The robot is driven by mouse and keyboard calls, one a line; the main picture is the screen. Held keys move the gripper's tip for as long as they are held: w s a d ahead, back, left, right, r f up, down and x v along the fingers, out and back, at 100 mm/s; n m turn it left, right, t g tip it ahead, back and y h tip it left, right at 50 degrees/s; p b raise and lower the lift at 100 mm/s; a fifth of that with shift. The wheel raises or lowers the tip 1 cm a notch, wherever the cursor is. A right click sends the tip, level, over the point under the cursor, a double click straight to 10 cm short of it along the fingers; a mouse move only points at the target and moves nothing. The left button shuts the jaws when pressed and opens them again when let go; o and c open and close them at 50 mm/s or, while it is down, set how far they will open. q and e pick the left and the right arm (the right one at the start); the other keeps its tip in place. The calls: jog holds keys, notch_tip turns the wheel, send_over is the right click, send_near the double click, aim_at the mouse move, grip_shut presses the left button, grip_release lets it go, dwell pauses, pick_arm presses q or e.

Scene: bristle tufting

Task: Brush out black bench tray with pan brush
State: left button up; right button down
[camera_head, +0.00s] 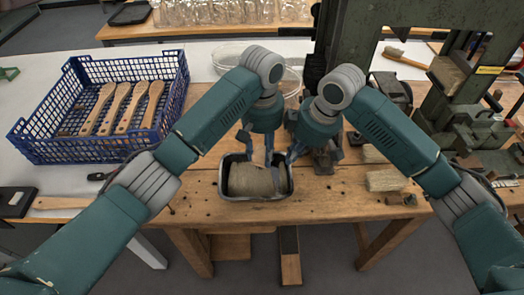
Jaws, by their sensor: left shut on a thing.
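The black bench tray (288,190) sits near the front of the wooden bench. A tan-brown mass (250,180) fills much of it; I cannot tell its material. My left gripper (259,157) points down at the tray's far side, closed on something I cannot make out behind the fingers. My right gripper (312,158) is just right of it, by the tray's far right corner, its fingers apart. A brush with a wooden handle (405,58) lies at the back right, apart from both grippers. I cannot tell whether it is the pan brush.
A blue crate (85,150) with several wooden brush handles stands at the left. Pale bristle bundles (386,180) lie on the bench at the right. Green machinery (480,130) blocks the right rear. Clear dishes (232,52) stand behind my arms. The bench front is mostly clear.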

pick_arm(q)
jog(key=shift+s+d+f, duration=0.1)
jog(key=shift+d, duration=0.05)
pick_arm(e)
jog(key=shift+a+r, duration=0.25)
jog(key=shift+r, duration=0.4)
jog(key=shift+w, duration=0.1)
jog(key=v, duration=1.1)
jog(key=shift+d+r, duration=0.3)
jog(key=shift+d, duration=0.05)
